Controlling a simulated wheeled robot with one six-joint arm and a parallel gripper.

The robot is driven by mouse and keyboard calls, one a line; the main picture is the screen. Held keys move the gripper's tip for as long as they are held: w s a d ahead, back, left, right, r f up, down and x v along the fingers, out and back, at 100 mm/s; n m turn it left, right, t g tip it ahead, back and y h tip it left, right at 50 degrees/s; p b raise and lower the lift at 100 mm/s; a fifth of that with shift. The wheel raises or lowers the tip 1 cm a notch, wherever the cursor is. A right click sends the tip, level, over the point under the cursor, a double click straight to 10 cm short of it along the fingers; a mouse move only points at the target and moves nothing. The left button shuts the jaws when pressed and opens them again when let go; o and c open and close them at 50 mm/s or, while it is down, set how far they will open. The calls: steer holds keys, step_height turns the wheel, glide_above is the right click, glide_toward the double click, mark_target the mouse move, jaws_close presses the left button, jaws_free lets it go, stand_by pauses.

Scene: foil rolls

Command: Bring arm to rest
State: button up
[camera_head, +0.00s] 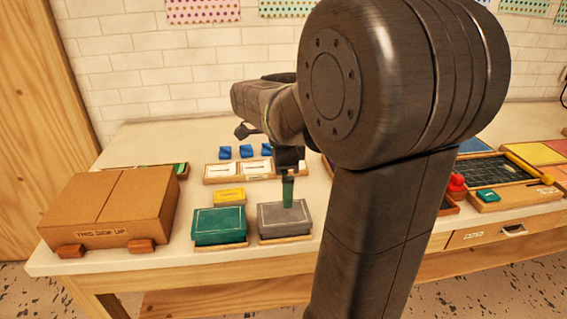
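My arm fills the middle and right of the head view, its wrist bent left over the table. The dark end I take for my gripper (289,165) hangs below the wrist, above a grey box (284,215). A narrow upright green piece (288,192) shows directly below this dark end and in front of the grey box's top. I cannot tell whether it is gripped or stands on the box. The fingers are too small and dark to read.
A cardboard box (112,205) stands at the left of the table. A teal box (219,225) sits beside the grey one, with a yellow block (229,196) behind. Blue pieces (246,152) lie farther back. A dark gridded tray (497,171) and red knob (457,182) are right.

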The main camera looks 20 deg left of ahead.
step_height(320, 180, up, 5)
glide_above(284, 212)
steer(key=shift+s, duration=0.15)
steer(key=shift+f, duration=0.15)
step_height(284, 212, down, 14)
steer(key=shift+r+b, duration=0.1)
steer(key=shift+b, duration=0.35)
steer(key=shift+r, duration=0.35)
